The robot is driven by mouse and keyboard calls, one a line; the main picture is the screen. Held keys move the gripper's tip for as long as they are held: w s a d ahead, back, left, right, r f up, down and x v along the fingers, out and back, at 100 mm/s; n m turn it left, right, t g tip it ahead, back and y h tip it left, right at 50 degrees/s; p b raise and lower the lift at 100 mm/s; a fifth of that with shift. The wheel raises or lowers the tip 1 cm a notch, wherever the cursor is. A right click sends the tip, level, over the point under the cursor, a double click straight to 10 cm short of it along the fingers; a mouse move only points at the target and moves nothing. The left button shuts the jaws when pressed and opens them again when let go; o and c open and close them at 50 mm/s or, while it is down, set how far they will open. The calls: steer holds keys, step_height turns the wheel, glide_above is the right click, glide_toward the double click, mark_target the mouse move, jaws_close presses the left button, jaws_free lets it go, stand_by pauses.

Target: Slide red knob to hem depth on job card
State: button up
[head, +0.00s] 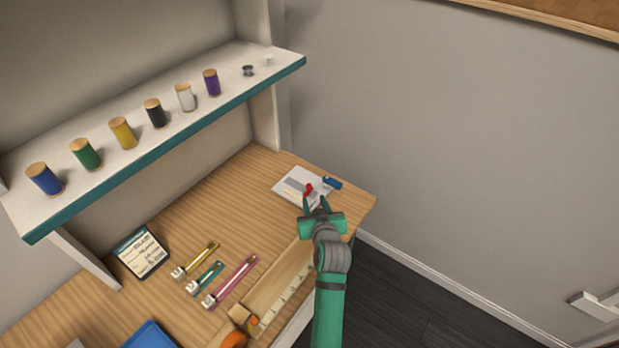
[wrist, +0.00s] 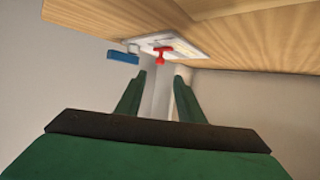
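The red knob (head: 309,188) sits on a pale plate (head: 288,190) near the right end of the wooden table. The knob also shows in the wrist view (wrist: 161,53), just beyond my fingertips. My gripper (head: 315,199) is open, its two green fingers apart, just in front of the knob. I see nothing between the fingers (wrist: 160,80), and the knob looks clear of them. A blue block (head: 333,182) is at the plate's right edge. The job card (head: 142,252) stands in a dark frame at the left; its handwriting is too small to read surely.
A shelf (head: 225,105) with several thread spools overhangs the back of the table. Yellow, teal and pink packets (head: 230,281) lie left of a wooden tray with a measuring strip (head: 286,299). A blue item (head: 150,336) lies at the front. The table between packets and plate is clear.

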mark_target(309, 186)
steer(key=x, duration=1)
steer(key=shift+w+f, duration=0.1)
steer(key=shift+w, duration=0.25)
jaws_close()
